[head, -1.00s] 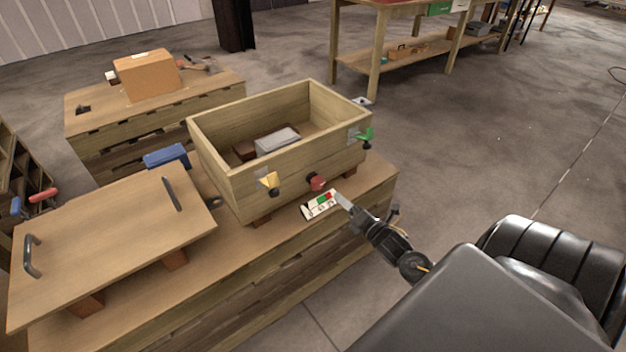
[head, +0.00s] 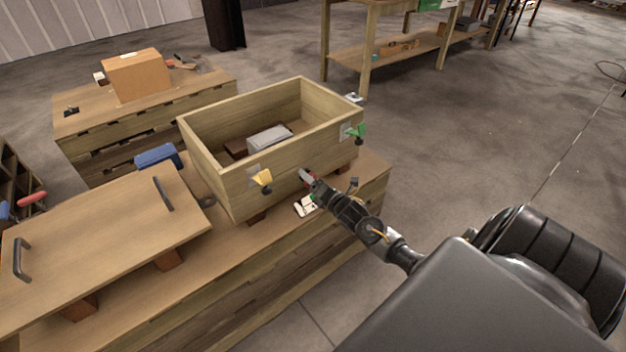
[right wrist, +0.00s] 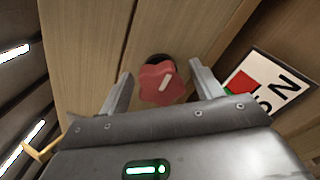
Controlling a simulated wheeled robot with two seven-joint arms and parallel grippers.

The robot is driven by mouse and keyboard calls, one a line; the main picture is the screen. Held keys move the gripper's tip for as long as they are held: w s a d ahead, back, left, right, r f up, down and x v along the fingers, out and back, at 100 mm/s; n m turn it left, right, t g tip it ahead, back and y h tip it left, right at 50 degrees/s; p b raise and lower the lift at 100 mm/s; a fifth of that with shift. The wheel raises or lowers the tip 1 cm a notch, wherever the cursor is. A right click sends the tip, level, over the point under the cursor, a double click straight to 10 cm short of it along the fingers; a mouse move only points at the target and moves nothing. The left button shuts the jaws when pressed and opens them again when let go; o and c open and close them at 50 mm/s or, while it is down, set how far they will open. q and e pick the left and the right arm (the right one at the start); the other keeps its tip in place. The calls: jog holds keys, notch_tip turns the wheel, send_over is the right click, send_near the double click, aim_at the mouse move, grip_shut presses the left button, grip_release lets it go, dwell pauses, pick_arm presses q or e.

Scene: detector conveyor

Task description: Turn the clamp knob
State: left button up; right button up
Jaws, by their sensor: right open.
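The red star-shaped clamp knob (right wrist: 158,84) sits on the wooden wall in the right wrist view, with a pale mark on its face and a dark base behind it. My right gripper (right wrist: 161,70) is open, with one finger on each side of the knob; I cannot tell whether they touch it. In the head view my right gripper (head: 306,177) is at the front wall of the wooden box (head: 292,165) and mostly hides the red knob. A yellow knob (head: 262,178) and a green knob (head: 359,131) are on the same box. My left gripper is not in view.
A white card with coloured patches (head: 304,208) lies below the box, partly covered by my gripper; it also shows in the right wrist view (right wrist: 268,88). A wooden lid with two handles (head: 100,235) rests to the left. A grey block lies inside the box.

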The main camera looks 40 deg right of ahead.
jog(key=c, duration=0.9)
jog(key=shift+d, duration=0.3)
jog(key=shift+c, duration=0.5)
jog(key=shift+a, duration=0.2)
jog(key=shift+m, duration=0.4)
jog(key=m+p, duration=0.3)
jog(key=m, duration=0.6)
jog(key=shift+a, duration=0.1)
jog(key=m+p, duration=0.1)
jog(key=m, duration=0.2)
jog(key=shift+f+m, duration=0.1)
jog(key=shift+m, duration=0.3)
pick_arm(q)
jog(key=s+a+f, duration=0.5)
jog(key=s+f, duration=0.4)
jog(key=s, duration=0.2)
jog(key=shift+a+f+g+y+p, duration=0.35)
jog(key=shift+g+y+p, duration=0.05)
jog(key=shift+p, duration=0.05)
pick_arm(e)
jog(key=shift+f+m, duration=0.1)
jog(key=shift+m, duration=1.5)
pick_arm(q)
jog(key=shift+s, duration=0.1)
